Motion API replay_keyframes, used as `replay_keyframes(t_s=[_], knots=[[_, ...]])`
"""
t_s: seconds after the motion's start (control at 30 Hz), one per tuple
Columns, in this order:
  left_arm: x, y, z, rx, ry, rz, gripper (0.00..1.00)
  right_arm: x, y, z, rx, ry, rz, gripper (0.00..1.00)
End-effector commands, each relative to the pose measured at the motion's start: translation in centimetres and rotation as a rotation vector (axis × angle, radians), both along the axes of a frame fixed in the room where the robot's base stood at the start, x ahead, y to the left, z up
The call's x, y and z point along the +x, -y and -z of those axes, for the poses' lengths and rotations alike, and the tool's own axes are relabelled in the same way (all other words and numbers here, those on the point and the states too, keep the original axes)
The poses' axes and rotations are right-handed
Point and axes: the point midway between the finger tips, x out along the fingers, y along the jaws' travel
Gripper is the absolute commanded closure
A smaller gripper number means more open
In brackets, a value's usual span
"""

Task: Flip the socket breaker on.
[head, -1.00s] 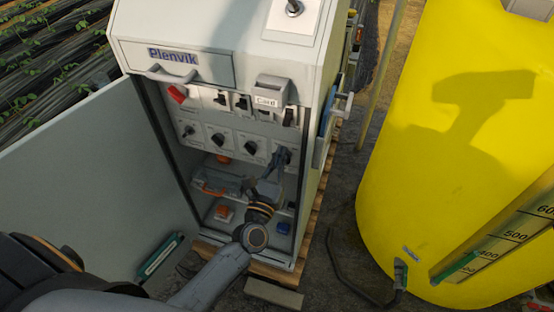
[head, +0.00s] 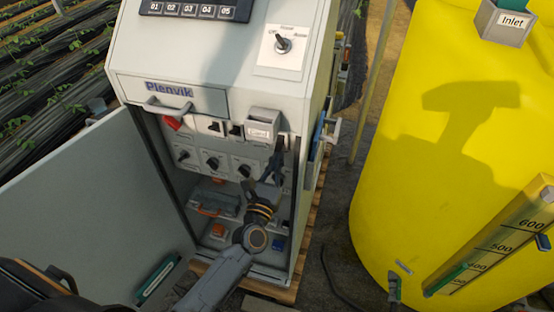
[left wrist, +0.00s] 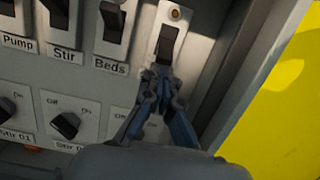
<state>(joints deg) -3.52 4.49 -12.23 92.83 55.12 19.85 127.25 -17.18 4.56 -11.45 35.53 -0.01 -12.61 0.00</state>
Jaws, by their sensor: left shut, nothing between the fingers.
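In the left wrist view, a row of dark rocker breakers runs along the cabinet panel: Pump (left wrist: 7,8), Stir (left wrist: 57,14), Beds (left wrist: 115,19) and a rightmost breaker (left wrist: 168,44). The rightmost one stands on its own white plate with a small orange light above; its label is hidden behind my gripper, so I cannot read whether it is the socket breaker. My left gripper (left wrist: 160,73) is shut and empty, its tips at that breaker's lower end; contact is unclear. In the head view the left gripper (head: 278,152) reaches into the cabinet. My right gripper is not in view.
Rotary knobs (left wrist: 67,124) sit below the breakers. The cabinet's right wall is close beside the gripper. The open door (head: 90,210) stands left; a yellow tank (head: 440,150) stands right.

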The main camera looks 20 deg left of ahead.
Motion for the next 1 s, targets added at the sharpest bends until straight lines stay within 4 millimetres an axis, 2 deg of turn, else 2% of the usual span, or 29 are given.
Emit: replay_keyframes(t_s=[0.27, 1.0], knots=[[-0.2, 0.0, -0.5, -0.004, -0.037, -0.002, 1.0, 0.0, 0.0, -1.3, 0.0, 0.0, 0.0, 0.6], [-0.5, 0.0, -0.7, -0.01, -0.125, -0.001, 1.0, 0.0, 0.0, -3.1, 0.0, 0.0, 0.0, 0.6]])
